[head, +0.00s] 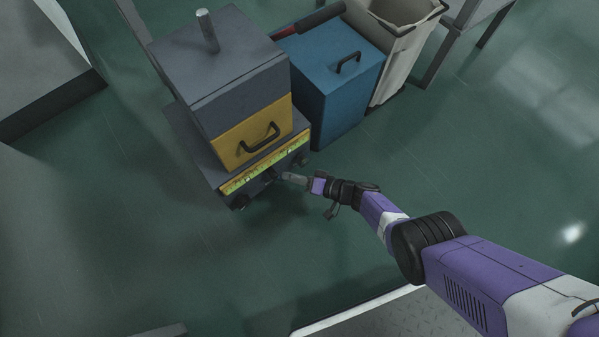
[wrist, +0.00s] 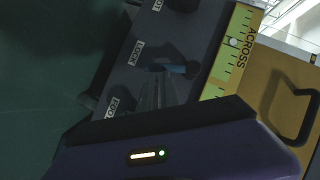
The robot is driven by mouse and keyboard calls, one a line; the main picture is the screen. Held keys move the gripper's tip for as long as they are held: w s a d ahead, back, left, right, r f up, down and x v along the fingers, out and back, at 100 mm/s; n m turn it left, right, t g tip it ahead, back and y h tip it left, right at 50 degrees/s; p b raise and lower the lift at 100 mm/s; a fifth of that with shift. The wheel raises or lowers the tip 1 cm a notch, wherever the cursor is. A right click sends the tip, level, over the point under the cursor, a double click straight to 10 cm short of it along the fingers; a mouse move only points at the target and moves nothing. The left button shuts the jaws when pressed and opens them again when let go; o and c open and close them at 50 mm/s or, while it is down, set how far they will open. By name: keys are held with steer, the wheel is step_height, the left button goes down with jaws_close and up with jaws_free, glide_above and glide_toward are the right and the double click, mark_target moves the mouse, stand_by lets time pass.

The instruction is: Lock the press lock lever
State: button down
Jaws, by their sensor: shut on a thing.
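The press is a grey and yellow block with a front drawer-like handle in the head view (head: 250,132). Its dark lower front panel shows in the wrist view (wrist: 125,75), with a label reading LOCK (wrist: 135,53). Beside that label is the lock lever (wrist: 178,69), a small dark bluish bar pointing sideways in the picture. My gripper (wrist: 157,78) is shut on the lever, its fingers reaching up to it. In the head view my gripper (head: 280,176) is at the press's lower front edge. The lever is hidden or too small to make out there.
A yellow-green strip (head: 264,164) runs above the panel. The yellow front's black handle (head: 260,138) sits above it. A blue box (head: 337,80) and a pale bin (head: 395,55) stand to the right. The green floor in front is clear.

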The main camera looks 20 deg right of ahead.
steer(key=shift+a+f, duration=0.25)
steer(key=shift+f, duration=0.15)
steer(key=shift+s+a+f+b, duration=0.15)
steer(key=shift+a+f+b, duration=0.2)
steer(key=shift+b, duration=0.05)
steer(key=shift+s+a, duration=0.15)
stand_by(0.5)
